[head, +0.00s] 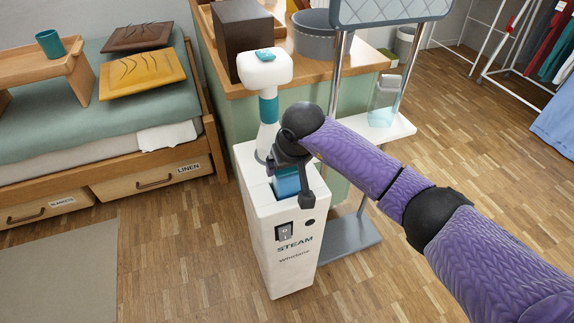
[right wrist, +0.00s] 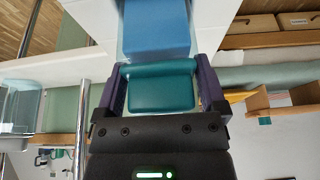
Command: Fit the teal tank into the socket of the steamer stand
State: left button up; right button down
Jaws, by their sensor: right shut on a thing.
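The white steamer stand (head: 278,236), marked STEAM, stands upright on the wood floor. My right gripper (head: 288,163) is over its top and hides most of the tank and the socket. A blue part of the tank (head: 286,184) shows below the gripper, at the stand's top. In the right wrist view the gripper (right wrist: 160,92) is shut on the tank's teal handle (right wrist: 160,93), with a finger at each side. The tank's clear body with blue inside (right wrist: 155,28) lines up with the white stand top. I cannot tell how deep it sits. My left gripper is not in view.
The white steamer head (head: 265,70) rests upright at the stand's back. A second clear container (head: 382,104) stands on a white shelf (head: 402,128) at the right, by metal poles. A wooden-topped counter (head: 362,68) is behind.

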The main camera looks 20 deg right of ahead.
grip_release()
jog(key=shift+f, duration=0.1)
pick_arm(q)
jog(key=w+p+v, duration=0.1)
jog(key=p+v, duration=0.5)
jog(key=p, duration=0.1)
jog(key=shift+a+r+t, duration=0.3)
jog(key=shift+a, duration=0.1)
pick_arm(e)
jog(key=v, duration=1.2)
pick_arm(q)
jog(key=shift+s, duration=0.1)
